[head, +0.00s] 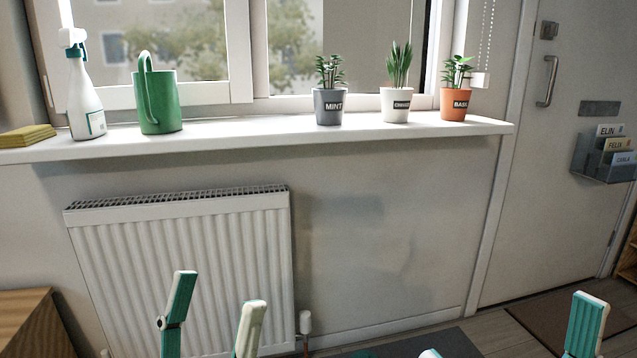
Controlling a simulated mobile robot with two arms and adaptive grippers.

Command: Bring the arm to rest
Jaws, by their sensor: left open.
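My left gripper (217,292) is low in the head view, in front of the white radiator (180,245). Its two teal and pale fingers point up and stand apart, with nothing between them. Part of my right gripper (588,318) shows at the bottom right edge, where one teal and white finger points up. The rest of it is mostly cut off by the frame, so its opening is not clear. Neither gripper is seen touching anything.
The white windowsill (250,139) holds a yellow cloth (27,136), a spray bottle (84,100), a green watering can (160,100), and mint (328,105), chives (396,103) and basil (456,103) pots. A door with a letter rack (600,160) stands right. A wooden piece (30,325) is lower left.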

